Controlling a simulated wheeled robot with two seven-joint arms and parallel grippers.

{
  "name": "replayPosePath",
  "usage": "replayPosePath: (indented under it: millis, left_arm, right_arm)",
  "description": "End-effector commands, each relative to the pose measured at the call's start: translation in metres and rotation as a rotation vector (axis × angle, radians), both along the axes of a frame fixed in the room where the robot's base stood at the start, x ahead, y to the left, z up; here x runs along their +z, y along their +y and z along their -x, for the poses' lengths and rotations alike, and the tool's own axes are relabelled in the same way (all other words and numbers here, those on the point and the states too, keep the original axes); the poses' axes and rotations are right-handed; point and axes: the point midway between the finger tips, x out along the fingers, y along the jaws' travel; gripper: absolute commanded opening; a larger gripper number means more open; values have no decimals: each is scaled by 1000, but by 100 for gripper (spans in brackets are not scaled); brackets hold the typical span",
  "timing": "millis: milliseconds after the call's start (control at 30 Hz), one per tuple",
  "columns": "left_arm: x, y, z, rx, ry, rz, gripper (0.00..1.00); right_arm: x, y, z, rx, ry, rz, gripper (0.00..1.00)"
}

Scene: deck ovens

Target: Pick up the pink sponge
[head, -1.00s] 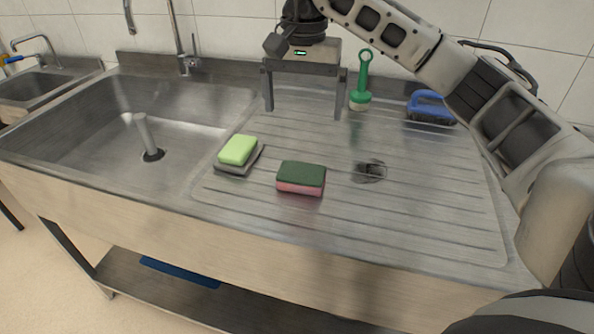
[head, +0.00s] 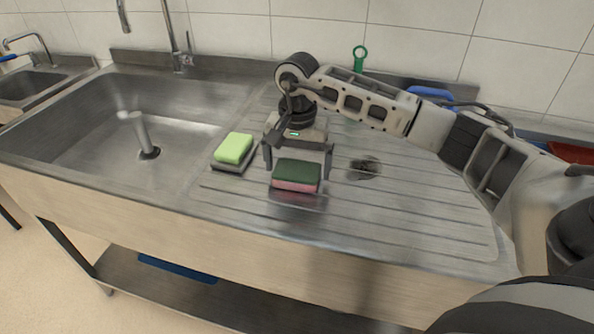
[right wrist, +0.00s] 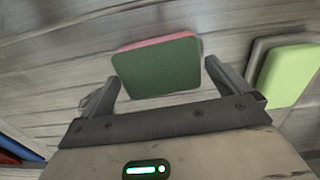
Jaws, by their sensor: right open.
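The pink sponge (head: 296,177) has a dark green top layer and a pink layer under it. It lies on the ridged steel drainboard in the head view. My right gripper (head: 297,172) is open, with its fingers around or just above the sponge's two sides; the exact height is hard to tell. In the right wrist view the sponge (right wrist: 158,66) shows its green face between and beyond the fingertips, with no visible contact. My left gripper is not in view.
A light green sponge (head: 233,148) sits on a dark grey base to the left. The sink basin (head: 95,115) is further left. A drain hole (head: 364,168) is to the right. Behind my arm are a green-handled brush (head: 359,57) and a blue item (head: 430,92). The drainboard's front is clear.

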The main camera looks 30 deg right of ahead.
Motion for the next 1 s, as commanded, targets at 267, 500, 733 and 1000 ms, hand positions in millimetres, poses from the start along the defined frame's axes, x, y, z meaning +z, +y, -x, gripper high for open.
replayPosePath:
  millis: [267,500,733,1000]
  left_arm:
    - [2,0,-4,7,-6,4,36]
    - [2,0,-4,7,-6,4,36]
    - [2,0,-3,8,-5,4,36]
    - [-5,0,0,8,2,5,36]
  right_arm:
    - [-8,0,0,-1,-1,0,100]
    - [-8,0,0,-1,-1,0,64]
    - [-7,0,0,-1,-1,0,64]
    - [4,0,-1,0,-4,0,64]
